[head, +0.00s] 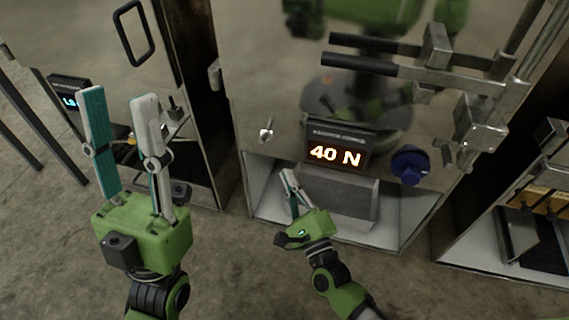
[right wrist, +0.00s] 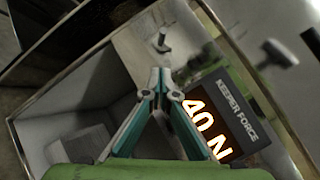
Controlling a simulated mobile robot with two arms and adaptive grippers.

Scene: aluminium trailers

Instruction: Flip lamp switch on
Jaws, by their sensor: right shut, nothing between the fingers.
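A small metal toggle (head: 266,132), apparently the lamp switch, sticks out of the aluminium panel left of the lit display. It also shows in the right wrist view (right wrist: 161,42), just beyond the fingertips. I cannot tell whether it is on or off. My right gripper (head: 287,174) is below and slightly right of the toggle in the head view, its fingers pointing up towards the panel. In the right wrist view its fingertips (right wrist: 160,74) are together, empty and apart from the toggle. My left gripper (head: 120,95) is open and empty, raised at the left.
The display (head: 337,150) reads 40 N, with KEEPER FORCE above it in the right wrist view. A grey block (head: 338,196) sits in the open bay below. A blue knob (head: 409,165) and metal bars (head: 395,67) stand out at right. Other trailers flank both sides.

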